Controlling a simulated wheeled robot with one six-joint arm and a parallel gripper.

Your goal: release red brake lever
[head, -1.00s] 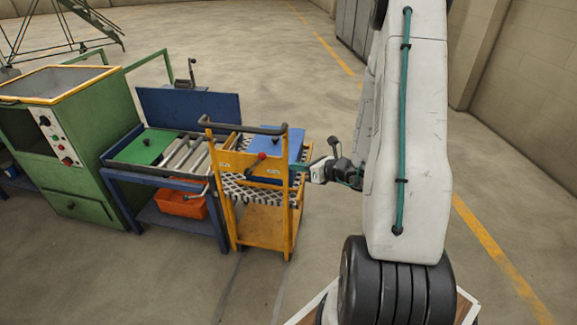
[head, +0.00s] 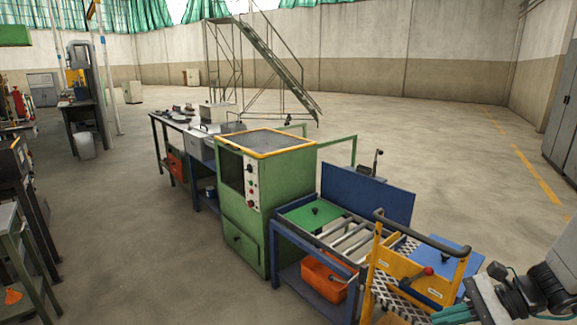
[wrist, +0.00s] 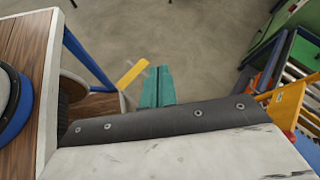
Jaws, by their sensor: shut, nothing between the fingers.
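The red brake lever (head: 427,271) shows as a red knob on a dark bar, on the yellow panel of the cart (head: 398,268) at the lower right of the head view. My gripper (head: 452,316) is at the bottom edge there, just below and right of the lever, its teal fingers pointing left. In the wrist view the teal fingers (wrist: 156,84) lie together, empty, over bare floor. The cart's yellow edge (wrist: 288,103) shows at the right of that view, apart from the fingers.
A blue roller table (head: 300,248) with an orange bin (head: 324,279) stands left of the cart, then a green furnace cabinet (head: 265,200). The cart's dark push handle (head: 420,234) rises above the panel. Open floor (head: 150,260) lies to the left.

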